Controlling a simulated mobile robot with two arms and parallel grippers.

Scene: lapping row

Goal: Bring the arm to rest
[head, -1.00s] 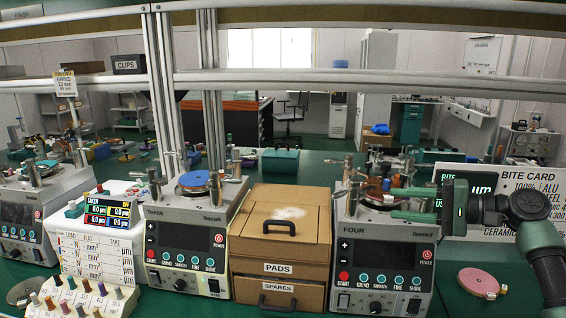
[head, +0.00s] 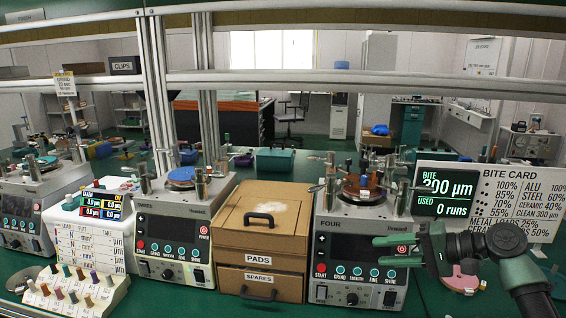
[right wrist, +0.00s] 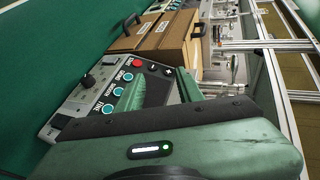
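My right gripper (head: 376,251) reaches in from the right in the head view, in front of the lapping machine marked FOUR (head: 350,225). Its two green fingers are apart, with nothing visible between them. They cover part of that machine's panel at the right; whether they touch it I cannot tell. In the right wrist view the green fingers (right wrist: 165,92) stand over the same panel with its teal buttons and red START button. My left gripper is in neither view.
A cardboard box marked PADS and SPARES (head: 258,225) stands left of machine FOUR, and machine THREE (head: 170,235) beyond it. A pink disc (head: 461,281) lies on the green bench below my right wrist. The BITE display (head: 446,190) and card stand behind.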

